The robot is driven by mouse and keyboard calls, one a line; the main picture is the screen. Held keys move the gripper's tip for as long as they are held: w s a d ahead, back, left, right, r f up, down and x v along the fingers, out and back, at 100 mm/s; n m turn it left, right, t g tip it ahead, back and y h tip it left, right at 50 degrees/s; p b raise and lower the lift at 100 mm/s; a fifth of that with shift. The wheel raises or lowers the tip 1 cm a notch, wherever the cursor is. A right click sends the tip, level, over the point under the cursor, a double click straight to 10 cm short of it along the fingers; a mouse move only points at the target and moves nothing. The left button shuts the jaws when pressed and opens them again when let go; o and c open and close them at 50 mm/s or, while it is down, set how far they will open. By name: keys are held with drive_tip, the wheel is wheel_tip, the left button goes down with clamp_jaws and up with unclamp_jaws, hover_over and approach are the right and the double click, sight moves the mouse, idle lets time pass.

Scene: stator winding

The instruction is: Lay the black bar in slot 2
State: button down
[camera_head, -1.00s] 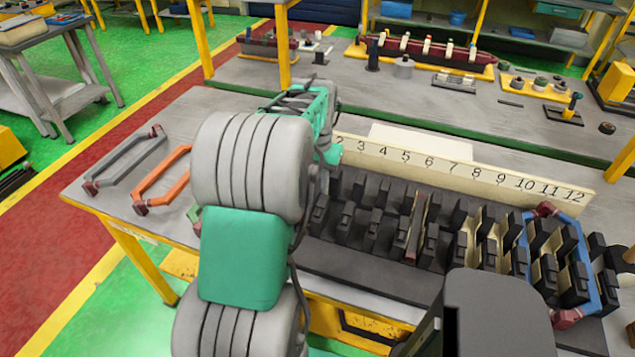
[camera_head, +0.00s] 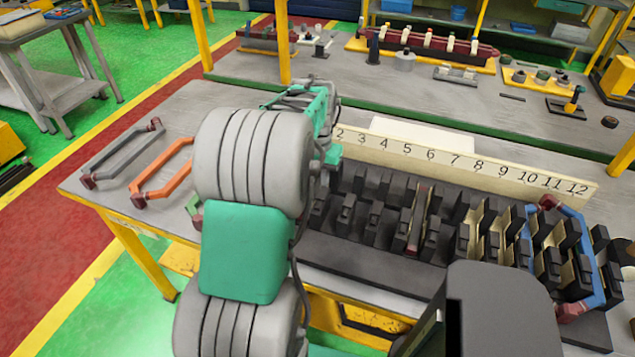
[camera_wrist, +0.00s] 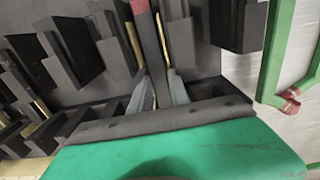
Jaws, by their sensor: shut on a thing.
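My gripper (camera_wrist: 160,93) shows in the wrist view with its two grey fingers shut on the black bar (camera_wrist: 152,50). The bar is dark with a red end and runs away from the fingers between dark stator blocks. I cannot tell how deep it sits in the gap. In the head view my arm hides the gripper and the held bar. The stator (camera_head: 345,250) lies along the table, behind it a cream number strip (camera_head: 455,165). The 2 is at the strip's left end, beside my arm; slot 2 itself is mostly hidden.
A dark bar with red ends (camera_head: 417,220) sits in a middle slot. A blue coil frame (camera_head: 592,255) is on the right slots. Grey (camera_head: 122,150) and orange (camera_head: 165,173) frames lie on the left. A green frame (camera_wrist: 274,50) is right in the wrist view.

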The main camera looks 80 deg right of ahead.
sight(318, 187)
drive_tip(key=shift+f, duration=0.15)
idle(0.5)
drive_tip(key=c, duration=1.1)
unclamp_jaws()
drive_tip(key=shift+c, duration=0.2)
drive_tip(key=shift+r+p, duration=0.55)
drive_tip(key=shift+r, duration=0.3)
wheel_tip(318, 187, up, 8)
drive_tip(key=p, duration=0.5)
drive_tip(key=shift+f, duration=0.25)
